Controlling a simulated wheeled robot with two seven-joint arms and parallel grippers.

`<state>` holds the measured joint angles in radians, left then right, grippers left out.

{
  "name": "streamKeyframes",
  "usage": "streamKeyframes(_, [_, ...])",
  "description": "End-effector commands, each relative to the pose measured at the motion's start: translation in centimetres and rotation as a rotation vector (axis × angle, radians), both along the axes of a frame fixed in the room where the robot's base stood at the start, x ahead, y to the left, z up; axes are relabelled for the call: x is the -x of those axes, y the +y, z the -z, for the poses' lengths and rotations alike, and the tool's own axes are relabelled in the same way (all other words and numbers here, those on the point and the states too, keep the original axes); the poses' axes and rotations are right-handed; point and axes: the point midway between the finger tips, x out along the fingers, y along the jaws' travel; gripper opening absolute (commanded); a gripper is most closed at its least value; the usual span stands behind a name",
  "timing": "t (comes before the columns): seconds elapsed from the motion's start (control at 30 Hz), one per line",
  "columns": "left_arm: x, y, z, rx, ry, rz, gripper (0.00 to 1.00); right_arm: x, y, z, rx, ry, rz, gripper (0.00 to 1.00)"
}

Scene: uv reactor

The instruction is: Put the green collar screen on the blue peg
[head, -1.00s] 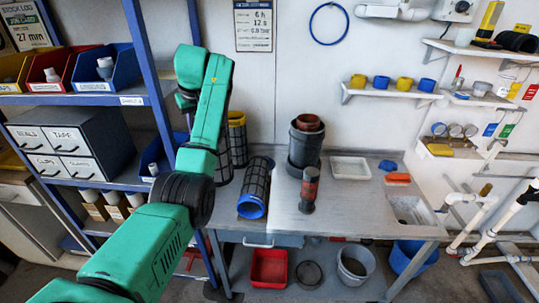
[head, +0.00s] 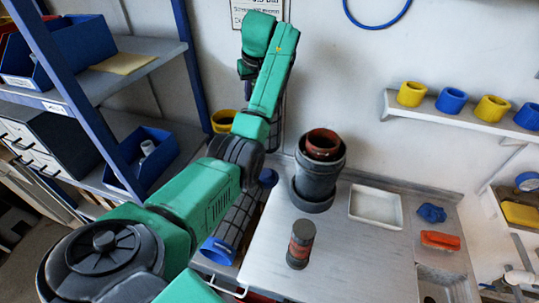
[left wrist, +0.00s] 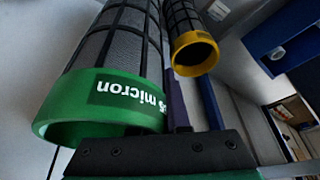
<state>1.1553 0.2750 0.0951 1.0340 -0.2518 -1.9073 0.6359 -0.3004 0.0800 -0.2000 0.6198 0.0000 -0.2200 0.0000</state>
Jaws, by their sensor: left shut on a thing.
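The green collar screen (left wrist: 105,100) fills the left of the left wrist view, a dark mesh cylinder with a green collar lettered "micron". My left gripper (left wrist: 160,152) is shut on it at the collar; only part of the jaw shows. In the head view the fingers are hidden behind my own arm, and a strip of dark mesh (head: 278,112) shows beside the forearm. My right gripper is not in view.
A grey housing (head: 316,180), a dark red-banded cylinder (head: 300,244) and a white tray (head: 375,206) stand on the bench.

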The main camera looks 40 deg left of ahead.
Motion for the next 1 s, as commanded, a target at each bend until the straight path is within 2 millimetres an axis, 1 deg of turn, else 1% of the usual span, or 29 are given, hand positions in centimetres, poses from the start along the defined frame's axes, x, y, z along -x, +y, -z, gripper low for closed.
streamKeyframes(0.03, [0.1,0.0,1.3,0.0,0.006,0.0,0.0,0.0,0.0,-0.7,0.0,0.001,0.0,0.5])
streamKeyframes(0.3, [0.3,0.0,10.1,0.001,0.007,0.0,0.0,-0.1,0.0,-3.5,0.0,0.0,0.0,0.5])
streamKeyframes(0.4, [0.2,0.0,12.4,0.001,0.003,-0.001,0.0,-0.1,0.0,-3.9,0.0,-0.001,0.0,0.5])
streamKeyframes(0.47, [0.2,0.0,13.4,0.0,0.002,0.001,0.0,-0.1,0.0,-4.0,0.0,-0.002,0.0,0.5])
streamKeyframes(0.57, [0.3,0.0,15.2,0.001,0.003,-0.001,0.0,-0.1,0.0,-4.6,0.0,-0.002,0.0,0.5])
streamKeyframes(0.6, [0.2,0.0,16.0,0.0,0.004,0.001,0.0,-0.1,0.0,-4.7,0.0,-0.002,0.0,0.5])
streamKeyframes(0.7, [0.2,0.1,17.6,0.0,0.001,0.0,0.0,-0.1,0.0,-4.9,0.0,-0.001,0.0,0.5])
streamKeyframes(0.77, [0.2,0.1,17.9,-0.002,-0.001,-0.001,0.0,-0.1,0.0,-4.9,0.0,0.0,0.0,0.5])
streamKeyframes(0.9, [0.1,0.1,17.9,-0.001,-0.002,-0.001,0.0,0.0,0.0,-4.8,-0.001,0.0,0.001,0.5])
streamKeyframes(0.93, [0.2,0.0,17.9,0.0,0.0,-0.001,0.25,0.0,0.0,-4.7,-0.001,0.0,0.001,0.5])
streamKeyframes(0.97, [0.2,0.0,17.9,0.0,0.0,-0.001,0.36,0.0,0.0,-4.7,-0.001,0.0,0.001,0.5])
streamKeyframes(1.0, [0.2,0.0,17.9,0.0,0.0,0.0,0.44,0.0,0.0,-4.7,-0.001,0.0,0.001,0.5])
